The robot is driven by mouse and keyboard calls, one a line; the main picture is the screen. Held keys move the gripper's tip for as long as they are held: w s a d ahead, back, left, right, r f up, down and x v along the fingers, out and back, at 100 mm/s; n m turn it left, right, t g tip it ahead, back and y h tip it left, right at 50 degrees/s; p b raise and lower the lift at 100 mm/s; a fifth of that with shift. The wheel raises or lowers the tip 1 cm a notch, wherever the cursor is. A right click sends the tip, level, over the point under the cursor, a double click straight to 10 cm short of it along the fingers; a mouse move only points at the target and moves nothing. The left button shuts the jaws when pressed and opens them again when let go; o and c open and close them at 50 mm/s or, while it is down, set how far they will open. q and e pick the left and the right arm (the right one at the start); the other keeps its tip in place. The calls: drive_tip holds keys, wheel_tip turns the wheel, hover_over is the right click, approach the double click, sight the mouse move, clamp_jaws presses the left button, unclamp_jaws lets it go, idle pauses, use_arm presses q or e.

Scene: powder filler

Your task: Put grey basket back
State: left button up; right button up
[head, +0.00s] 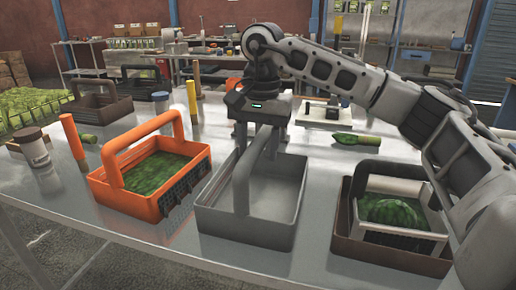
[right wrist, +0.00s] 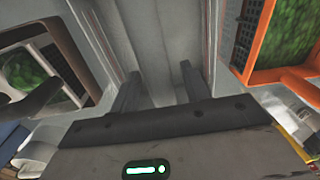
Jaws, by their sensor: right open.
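The grey basket (head: 285,228) sits on the metal table at front centre, upright, with a raised arched handle (head: 241,185); it looks empty. My right gripper (head: 257,130) points down over the back of the basket, close to the top of the handle. In the right wrist view, the two fingers of my right gripper (right wrist: 160,90) are apart, with the grey basket (right wrist: 152,45) below and beyond them. Whether the fingers touch the handle cannot be told. My left gripper is not in view.
An orange basket (head: 126,206) with green contents stands close on the left. A brown basket (head: 340,246) holding a white crate (head: 400,240) with a melon-like green item stands on the right. A jar (head: 35,147) and an orange stick (head: 73,136) stand far left.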

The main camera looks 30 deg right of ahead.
drive_tip(key=r, duration=0.3)
drive_tip(key=r+p, duration=0.1)
drive_tip(key=r, duration=0.3)
drive_tip(key=r+p, duration=0.1)
drive_tip(key=r, duration=0.3)
drive_tip(key=shift+s+d+r, duration=0.1)
drive_tip(key=shift+s+r, duration=0.05)
drive_tip(key=shift+s, duration=0.1)
